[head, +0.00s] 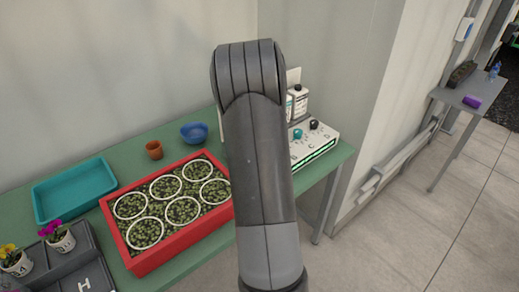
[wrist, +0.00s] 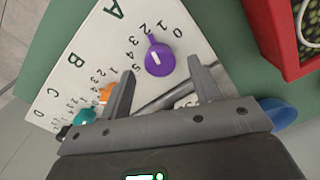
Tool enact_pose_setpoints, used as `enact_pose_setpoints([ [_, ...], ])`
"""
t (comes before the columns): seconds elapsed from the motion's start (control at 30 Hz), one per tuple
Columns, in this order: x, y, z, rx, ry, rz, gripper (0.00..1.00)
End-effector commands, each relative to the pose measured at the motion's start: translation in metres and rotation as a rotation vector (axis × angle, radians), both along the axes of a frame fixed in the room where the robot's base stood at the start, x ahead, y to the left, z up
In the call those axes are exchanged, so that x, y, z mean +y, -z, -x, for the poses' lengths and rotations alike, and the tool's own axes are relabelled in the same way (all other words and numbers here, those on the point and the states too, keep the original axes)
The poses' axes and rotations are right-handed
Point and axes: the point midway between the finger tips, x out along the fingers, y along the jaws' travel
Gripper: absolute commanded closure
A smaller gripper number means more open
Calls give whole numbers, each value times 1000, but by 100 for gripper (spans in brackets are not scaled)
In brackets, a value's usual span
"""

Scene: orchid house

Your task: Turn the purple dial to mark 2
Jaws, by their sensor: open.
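In the wrist view the purple dial (wrist: 160,62) sits on a white panel (wrist: 75,72) beside the letter A, with marks 0 to 5 around it. Its small nub points up and slightly left, appearing to face mark 2. My gripper (wrist: 165,80) is open and empty. Its two fingers stand apart on either side of the dial's lower edge in the picture; I cannot tell how far above the panel they are. In the head view the white dial box (head: 318,143) shows at the right of my arm, which hides the purple dial and my gripper.
An orange dial (wrist: 106,92), a teal dial (wrist: 84,117) and a black dial (wrist: 63,132) share the panel. A red planter tray (head: 140,262) stands on the green table (head: 333,160), with a blue bowl (head: 194,132) behind it. White bottles (head: 300,101) stand behind the dial box.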

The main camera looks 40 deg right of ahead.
Motion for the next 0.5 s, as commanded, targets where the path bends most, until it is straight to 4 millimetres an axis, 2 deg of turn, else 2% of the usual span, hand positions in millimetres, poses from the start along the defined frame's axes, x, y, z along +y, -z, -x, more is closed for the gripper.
enact_pose_setpoints([
  [0.1,-1,-27,-1,-6,-1,4,42],
  [0.3,0,-64,0,-2,0,2,42],
  [0.5,0,-84,0,-2,0,1,42],
])
